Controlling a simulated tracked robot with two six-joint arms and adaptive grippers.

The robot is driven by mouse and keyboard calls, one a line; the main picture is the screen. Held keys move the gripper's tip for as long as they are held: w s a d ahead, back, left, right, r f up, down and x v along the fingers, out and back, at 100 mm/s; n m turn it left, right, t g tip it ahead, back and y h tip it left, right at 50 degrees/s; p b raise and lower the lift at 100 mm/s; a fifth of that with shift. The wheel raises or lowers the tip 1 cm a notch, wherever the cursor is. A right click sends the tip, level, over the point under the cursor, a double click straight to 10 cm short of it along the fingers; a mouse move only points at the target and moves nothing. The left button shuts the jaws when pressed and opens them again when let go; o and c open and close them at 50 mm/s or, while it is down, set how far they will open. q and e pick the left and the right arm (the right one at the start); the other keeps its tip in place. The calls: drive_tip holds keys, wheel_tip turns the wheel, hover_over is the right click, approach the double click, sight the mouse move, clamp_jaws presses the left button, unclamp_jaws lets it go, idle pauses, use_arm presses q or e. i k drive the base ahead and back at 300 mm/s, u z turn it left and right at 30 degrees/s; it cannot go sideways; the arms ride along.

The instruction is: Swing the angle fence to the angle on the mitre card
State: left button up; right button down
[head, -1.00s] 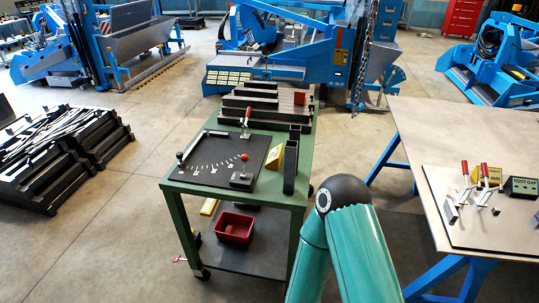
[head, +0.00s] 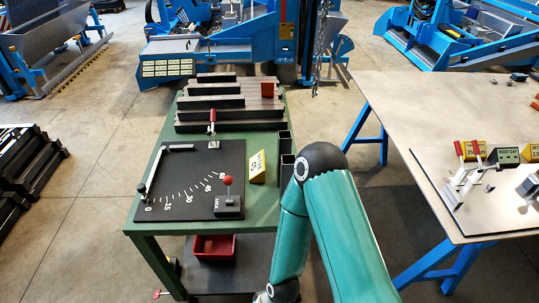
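The black angle board (head: 200,165) lies on the green bench, with white marks from 0 up to about 60. A lock lever with a red ball (head: 228,181) stands upright at the board's near right corner, by the word LOCK. The yellow mitre card (head: 258,167) stands tilted just right of the board; its number is too small to read surely. Neither gripper shows; my teal arm rises at the lower right.
The green bench (head: 262,206) has a red-handled clamp (head: 212,128) behind the board and stepped dark blocks (head: 230,107) at the back. A dark upright holder (head: 287,171) stands at its right edge. A red bin (head: 213,249) sits below. A large table (head: 430,115) is at right.

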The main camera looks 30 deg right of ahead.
sight(145, 190)
drive_tip(key=z, duration=0.35)
drive_tip(key=i, duration=0.75)
drive_tip(key=z, duration=0.55)
drive_tip(key=k, duration=0.8)
drive_tip(key=z, duration=0.2)
drive_tip(key=i, duration=0.8)
drive_tip(key=u, duration=0.05)
